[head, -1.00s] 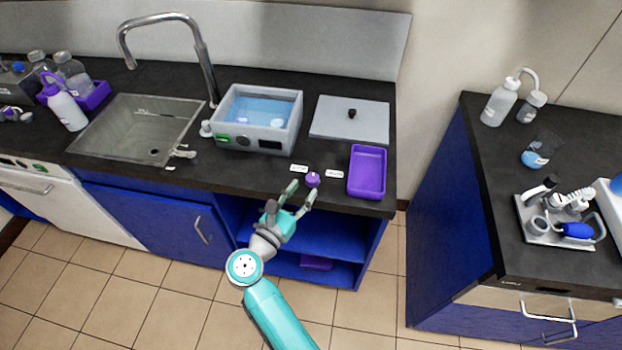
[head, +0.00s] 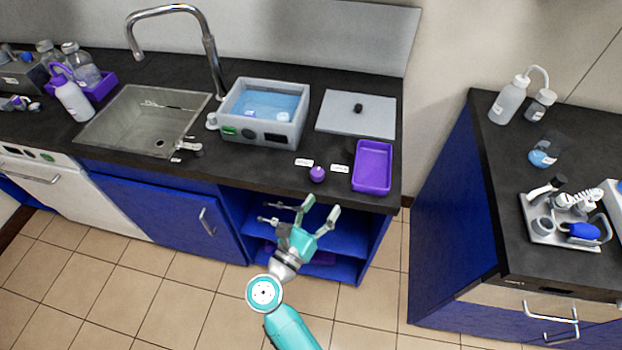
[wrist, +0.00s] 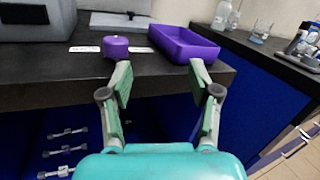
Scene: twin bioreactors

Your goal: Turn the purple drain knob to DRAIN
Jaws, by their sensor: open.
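The purple drain knob (head: 317,173) sits on the dark counter near its front edge, below the water bath, with a small white label on either side. The left label (head: 304,162) and right label (head: 339,168) are too small to read. In the wrist view the knob (wrist: 115,47) stands just beyond my left fingertip. My gripper (head: 320,209) is open and empty, in front of the counter edge and apart from the knob. In the wrist view its fingers (wrist: 160,85) are spread, with the counter's front edge between them.
A purple tray (head: 373,167) lies right of the knob. The water bath (head: 262,112) stands behind, with a grey lid (head: 356,114) beside it. The sink (head: 146,120) is at left. An open blue shelf (head: 347,232) lies under the counter. Floor in front is clear.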

